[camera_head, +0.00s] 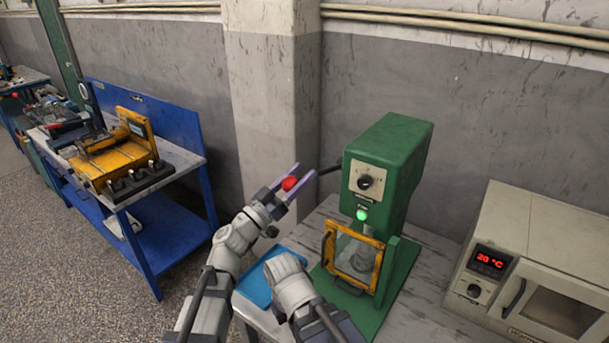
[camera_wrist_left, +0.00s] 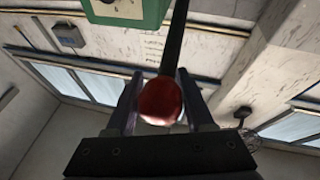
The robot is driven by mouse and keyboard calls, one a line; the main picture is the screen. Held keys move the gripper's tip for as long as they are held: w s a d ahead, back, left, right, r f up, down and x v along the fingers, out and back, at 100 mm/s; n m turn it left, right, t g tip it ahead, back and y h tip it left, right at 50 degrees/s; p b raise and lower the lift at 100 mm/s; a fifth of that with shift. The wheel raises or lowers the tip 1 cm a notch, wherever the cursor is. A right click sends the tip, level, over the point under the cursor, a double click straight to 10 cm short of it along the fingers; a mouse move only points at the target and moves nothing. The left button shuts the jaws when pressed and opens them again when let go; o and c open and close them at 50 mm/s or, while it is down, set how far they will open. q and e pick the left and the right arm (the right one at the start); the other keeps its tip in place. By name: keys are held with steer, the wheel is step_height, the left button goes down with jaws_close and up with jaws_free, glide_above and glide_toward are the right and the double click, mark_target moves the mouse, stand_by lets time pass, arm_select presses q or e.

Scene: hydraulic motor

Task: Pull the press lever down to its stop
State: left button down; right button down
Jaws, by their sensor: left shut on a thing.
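The green press (camera_head: 395,165) stands on the grey table, with a dial and a lit green button on its front. Its dark lever (camera_head: 329,170) sticks out from the press's left side and ends in a red knob (camera_head: 289,183). My left gripper (camera_head: 290,180) is shut on the red knob, with a finger on either side of it. In the left wrist view the knob (camera_wrist_left: 161,102) sits between the two fingers, and the dark lever rod (camera_wrist_left: 174,40) runs up from it toward the green press body (camera_wrist_left: 127,10). My right gripper is out of the head view.
A yellow-framed clear guard (camera_head: 354,257) covers the press front. A blue tray (camera_head: 262,278) lies on the table left of the press. A beige oven (camera_head: 540,260) reading 20 °C stands at right. A blue workbench (camera_head: 165,225) with yellow equipment stands at left.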

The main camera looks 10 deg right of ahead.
arm_select(q)
step_height(320, 180, down, 12)
steer(key=s+a+b, duration=0.1)
steer(key=b, duration=0.9)
steer(key=shift+s+a, duration=0.2)
steer(key=shift+s, duration=0.05)
